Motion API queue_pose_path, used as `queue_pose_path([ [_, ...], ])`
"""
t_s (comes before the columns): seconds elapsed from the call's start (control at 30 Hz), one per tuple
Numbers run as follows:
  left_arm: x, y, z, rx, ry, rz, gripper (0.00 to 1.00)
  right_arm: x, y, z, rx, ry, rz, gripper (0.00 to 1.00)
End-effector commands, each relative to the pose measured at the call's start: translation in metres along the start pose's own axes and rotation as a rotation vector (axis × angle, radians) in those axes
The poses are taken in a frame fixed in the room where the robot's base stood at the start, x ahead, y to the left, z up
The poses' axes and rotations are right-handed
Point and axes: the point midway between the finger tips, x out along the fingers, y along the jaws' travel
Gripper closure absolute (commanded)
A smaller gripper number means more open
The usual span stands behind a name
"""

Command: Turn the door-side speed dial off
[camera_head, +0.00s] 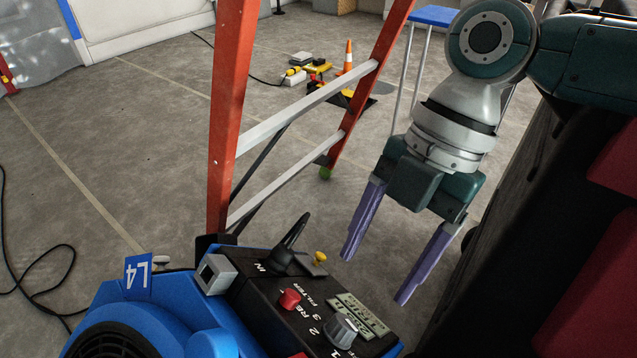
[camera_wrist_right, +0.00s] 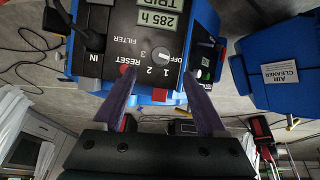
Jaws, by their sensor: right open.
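The speed dial is a grey knob (camera_head: 342,330) on the black control panel (camera_head: 262,290) of a blue machine labelled L4 (camera_head: 180,312). In the wrist view the dial (camera_wrist_right: 160,62) has OFF, 1, 2 and 3 printed around it. I cannot tell which mark it points to. My right gripper (camera_head: 375,278) is open and empty, its purple fingers pointing down toward the panel, apart from the dial. In the wrist view the fingertips (camera_wrist_right: 159,76) lie either side of the dial in the picture. My left gripper is out of view.
A red reset button (camera_head: 290,299), a TRIP display (camera_head: 361,310) and a black plug with cable (camera_head: 290,245) are close to the dial. An orange ladder (camera_head: 230,110) stands behind the machine. A blue air cleaner (camera_wrist_right: 280,75) shows in the wrist view.

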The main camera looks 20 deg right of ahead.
Motion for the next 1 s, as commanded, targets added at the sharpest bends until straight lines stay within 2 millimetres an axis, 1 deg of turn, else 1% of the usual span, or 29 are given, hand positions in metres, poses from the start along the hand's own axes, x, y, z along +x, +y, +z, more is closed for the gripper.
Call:
queue_pose_path([
  [0.03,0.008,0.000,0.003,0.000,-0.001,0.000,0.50,0.010,-0.001,0.001,0.000,0.002,-0.002,0.25],
  [0.17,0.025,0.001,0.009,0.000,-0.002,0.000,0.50,0.033,-0.001,0.002,0.002,0.003,-0.001,0.25],
  [0.3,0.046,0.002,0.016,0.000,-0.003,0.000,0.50,0.062,-0.001,0.002,0.003,0.003,-0.001,0.25],
  [0.4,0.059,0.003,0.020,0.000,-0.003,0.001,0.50,0.080,-0.001,0.002,0.002,0.003,0.000,0.25],
  [0.5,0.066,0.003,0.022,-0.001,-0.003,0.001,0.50,0.090,-0.001,0.001,0.004,0.003,0.001,0.25],
  [0.6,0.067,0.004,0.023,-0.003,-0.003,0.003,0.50,0.093,-0.001,0.000,0.004,0.003,0.001,0.25],
  [0.8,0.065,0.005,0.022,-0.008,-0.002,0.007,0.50,0.092,-0.001,-0.001,0.005,0.002,0.001,0.25],
  [0.87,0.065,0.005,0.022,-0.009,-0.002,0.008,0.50,0.092,-0.001,-0.001,0.005,0.003,0.000,0.31],
  [1.0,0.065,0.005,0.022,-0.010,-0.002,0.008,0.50,0.092,-0.001,-0.001,0.005,0.003,0.001,0.47],
])
